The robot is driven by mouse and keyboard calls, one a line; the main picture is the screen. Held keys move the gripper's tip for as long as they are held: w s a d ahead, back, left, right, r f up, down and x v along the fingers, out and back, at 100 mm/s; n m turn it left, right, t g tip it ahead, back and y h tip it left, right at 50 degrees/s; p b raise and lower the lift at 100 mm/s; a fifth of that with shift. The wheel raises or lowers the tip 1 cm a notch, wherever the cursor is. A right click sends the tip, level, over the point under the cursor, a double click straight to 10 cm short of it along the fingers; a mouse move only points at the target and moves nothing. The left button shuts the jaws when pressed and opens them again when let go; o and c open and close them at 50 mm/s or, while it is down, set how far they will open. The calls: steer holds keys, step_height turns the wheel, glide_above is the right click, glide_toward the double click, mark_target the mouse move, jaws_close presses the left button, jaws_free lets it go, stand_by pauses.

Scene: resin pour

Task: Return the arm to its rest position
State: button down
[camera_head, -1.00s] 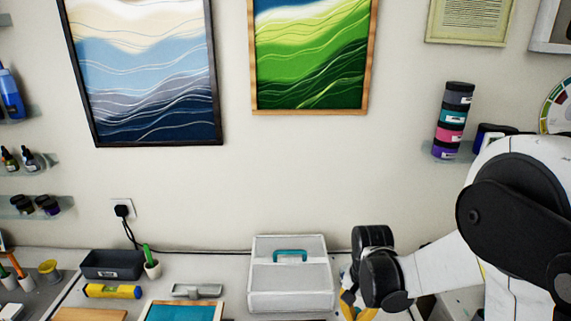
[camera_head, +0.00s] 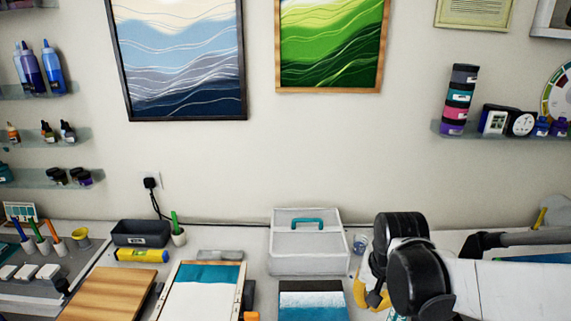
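My arm comes in from the right edge, with its pale link lying almost level over the right side of the bench. Its black wrist joints (camera_head: 418,278) are above the bench, right of the white box. A yellow piece (camera_head: 362,291) with a dark part beside it shows below and left of the wrist. My gripper's fingers cannot be made out there, so I cannot see whether they are open or shut or hold anything.
The white box (camera_head: 306,254) with a teal handle stands left of my wrist. A teal-and-white panel (camera_head: 202,297), a blue-and-white panel (camera_head: 313,304) and a wooden board (camera_head: 108,292) lie at the front. A dark tray (camera_head: 141,233) stands at the back left. Shelves (camera_head: 505,133) hang on the wall.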

steer(key=s+n+t+b, duration=0.4)
steer(key=s+t+b, duration=0.1)
steer(key=s+b, duration=0.4)
steer(key=shift+s+f, duration=0.3)
steer(key=shift+s, duration=0.2)
